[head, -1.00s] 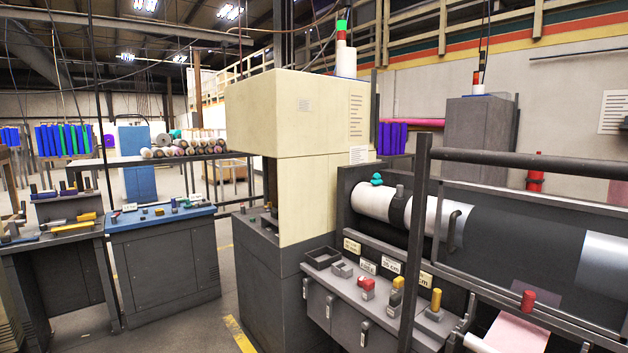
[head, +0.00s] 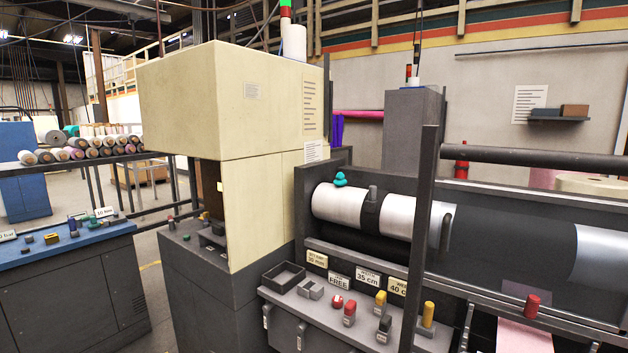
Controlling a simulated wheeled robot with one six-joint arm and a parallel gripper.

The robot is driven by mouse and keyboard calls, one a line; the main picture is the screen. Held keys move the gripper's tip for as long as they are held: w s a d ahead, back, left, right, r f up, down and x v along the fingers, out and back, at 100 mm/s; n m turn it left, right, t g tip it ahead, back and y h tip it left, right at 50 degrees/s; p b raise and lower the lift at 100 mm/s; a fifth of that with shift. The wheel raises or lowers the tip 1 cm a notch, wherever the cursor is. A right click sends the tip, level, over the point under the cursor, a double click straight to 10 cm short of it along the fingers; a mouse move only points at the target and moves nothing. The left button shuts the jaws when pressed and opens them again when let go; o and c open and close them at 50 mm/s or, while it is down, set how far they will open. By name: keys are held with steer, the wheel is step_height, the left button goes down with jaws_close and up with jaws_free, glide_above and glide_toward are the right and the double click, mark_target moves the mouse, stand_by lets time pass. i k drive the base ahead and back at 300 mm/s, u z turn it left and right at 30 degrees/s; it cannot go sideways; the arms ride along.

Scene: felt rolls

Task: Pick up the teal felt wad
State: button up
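The teal felt wad (head: 340,179) is a small lumpy piece in the middle of the head view. It rests on top of the left end of the white roller (head: 338,204), close to the dark machine wall behind. Nothing covers it from this side. My gripper does not show in the head view.
A dark rail post (head: 424,230) and a long horizontal bar (head: 530,158) stand in front of the machine, right of the wad. A cream cabinet (head: 235,110) rises to the left. A ledge (head: 345,312) with knobs and an open tray (head: 284,275) juts out below the roller.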

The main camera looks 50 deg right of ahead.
mark_target(340, 182)
steer(key=z, duration=0.3)
steer(key=i, duration=0.9)
steer(key=z, duration=0.55)
